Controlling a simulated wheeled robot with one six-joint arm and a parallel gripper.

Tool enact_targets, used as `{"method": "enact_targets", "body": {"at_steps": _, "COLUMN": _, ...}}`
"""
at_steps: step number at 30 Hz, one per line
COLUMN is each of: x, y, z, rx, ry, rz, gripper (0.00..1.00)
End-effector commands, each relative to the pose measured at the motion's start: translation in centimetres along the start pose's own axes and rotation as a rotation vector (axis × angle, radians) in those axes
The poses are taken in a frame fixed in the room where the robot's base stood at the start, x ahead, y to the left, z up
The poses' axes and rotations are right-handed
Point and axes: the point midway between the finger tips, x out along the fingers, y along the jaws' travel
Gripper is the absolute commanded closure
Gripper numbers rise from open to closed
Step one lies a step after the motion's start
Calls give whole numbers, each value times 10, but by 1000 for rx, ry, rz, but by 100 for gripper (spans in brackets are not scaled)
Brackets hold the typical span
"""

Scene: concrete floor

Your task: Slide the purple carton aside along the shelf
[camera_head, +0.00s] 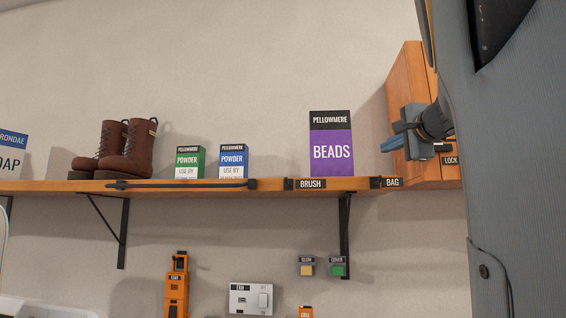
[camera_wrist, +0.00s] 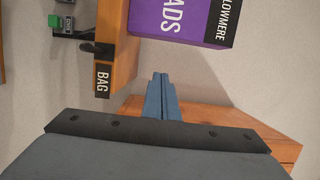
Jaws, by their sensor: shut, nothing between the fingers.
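The purple carton (camera_head: 331,151), labelled BEADS with a black top band, stands upright on the wooden shelf (camera_head: 270,184) toward its right end. In the wrist view the carton (camera_wrist: 188,18) appears turned sideways at the top. My gripper (camera_head: 388,145) is to the right of the carton, above the shelf's right end, with its fingers pointing left toward it. The fingers (camera_wrist: 160,78) are shut and empty, and a gap shows between their tips and the carton. The carton's lower part is near the shelf edge (camera_wrist: 125,55) in the wrist view.
A wooden cabinet (camera_head: 403,78) stands right behind my gripper. Left of the carton the shelf is clear up to the blue powder box (camera_head: 233,160); a green powder box (camera_head: 190,161) and brown boots (camera_head: 135,150) stand farther left. A dark rod (camera_head: 180,184) runs along the shelf's front.

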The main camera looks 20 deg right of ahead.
Motion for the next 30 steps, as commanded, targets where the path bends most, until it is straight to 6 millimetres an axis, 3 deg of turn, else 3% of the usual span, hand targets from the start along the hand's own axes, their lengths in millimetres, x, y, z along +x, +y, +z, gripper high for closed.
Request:
{"method": "enact_targets", "body": {"at_steps": 15, "x": 94, "y": -1, "z": 1, "rx": 2, "ry": -3, "rz": 4, "gripper": 100}}
{"method": "enact_targets", "body": {"at_steps": 21, "x": 100, "y": -1, "z": 29, "rx": 1, "ry": -3, "rz": 2, "gripper": 100}}
{"method": "enact_targets", "body": {"at_steps": 30, "x": 103, "y": 1, "z": 40, "rx": 0, "ry": -1, "rz": 1, "gripper": 100}}
